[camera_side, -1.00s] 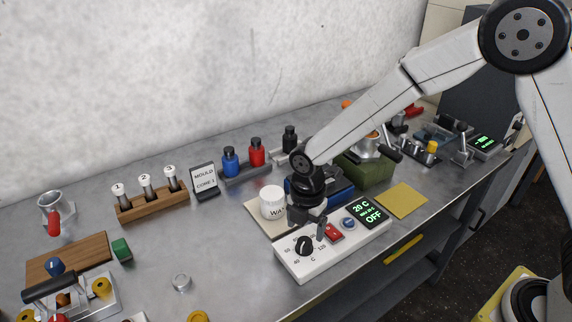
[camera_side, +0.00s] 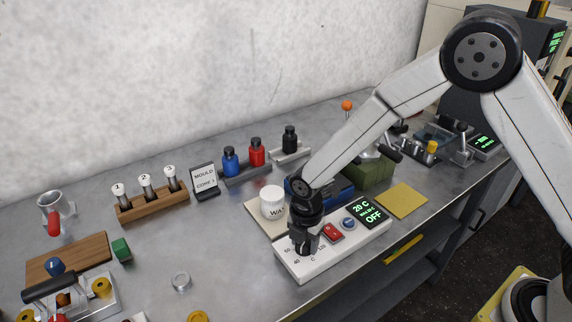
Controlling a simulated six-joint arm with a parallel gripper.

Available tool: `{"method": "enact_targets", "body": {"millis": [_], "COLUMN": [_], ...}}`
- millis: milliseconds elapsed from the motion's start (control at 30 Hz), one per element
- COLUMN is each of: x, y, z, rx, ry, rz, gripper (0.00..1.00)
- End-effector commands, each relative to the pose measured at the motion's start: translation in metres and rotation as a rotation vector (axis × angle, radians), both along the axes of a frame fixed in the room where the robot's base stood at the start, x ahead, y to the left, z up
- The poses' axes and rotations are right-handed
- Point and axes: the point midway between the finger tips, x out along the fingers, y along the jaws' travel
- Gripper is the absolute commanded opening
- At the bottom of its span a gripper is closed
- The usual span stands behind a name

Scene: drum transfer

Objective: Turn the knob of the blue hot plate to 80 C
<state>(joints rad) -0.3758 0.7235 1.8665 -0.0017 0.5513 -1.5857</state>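The hot plate's white control panel (camera_side: 349,240) lies on the steel bench, and its blue body (camera_side: 333,192) sits behind it, partly hidden by my arm. The panel's display (camera_side: 367,211) reads 20 C and OFF. A red button (camera_side: 333,233) and a blue button (camera_side: 348,223) sit between display and dial. My gripper (camera_side: 304,247) points down over the black knob at the panel's left end. It hides most of the knob and part of the dial numbers. I cannot tell whether the fingers touch the knob or are closed on it.
A white jar (camera_side: 272,203) labelled WAX stands close behind the panel, left of my gripper. A yellow pad (camera_side: 401,201) lies to the right. A small metal ring (camera_side: 181,282) lies on the left; the bench around it is mostly clear.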

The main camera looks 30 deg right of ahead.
Motion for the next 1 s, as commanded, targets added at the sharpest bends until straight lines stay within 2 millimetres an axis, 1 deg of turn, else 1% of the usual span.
{"method": "enact_targets", "body": {"millis": [33,67,100,133,167,433,633,867,1000], "x": [0.0,0.0,0.0,0.0,0.0,0.0001,0.0,-0.0001,0.0], "y": [0.0,0.0,0.0,0.0,0.0,0.0001,0.0002,0.0005,0.0006], "z": [0.0001,0.0002,0.0002,0.0002,0.0002,0.0004,0.0004,0.0004,0.0004], "rx": [0.0,0.0,0.0,0.0,0.0,0.0,0.001,0.001,0.001], "ry": [0.0,0.0,0.0,0.0,0.0,0.0,0.0,0.0,0.0], "rz": [0.0,0.0,0.0,0.0,0.0,-0.017,-0.077,-0.22,-0.338], "gripper": [0.36,0.26,0.14,0.04,0.0,0.0,0.0,0.0,0.0]}}
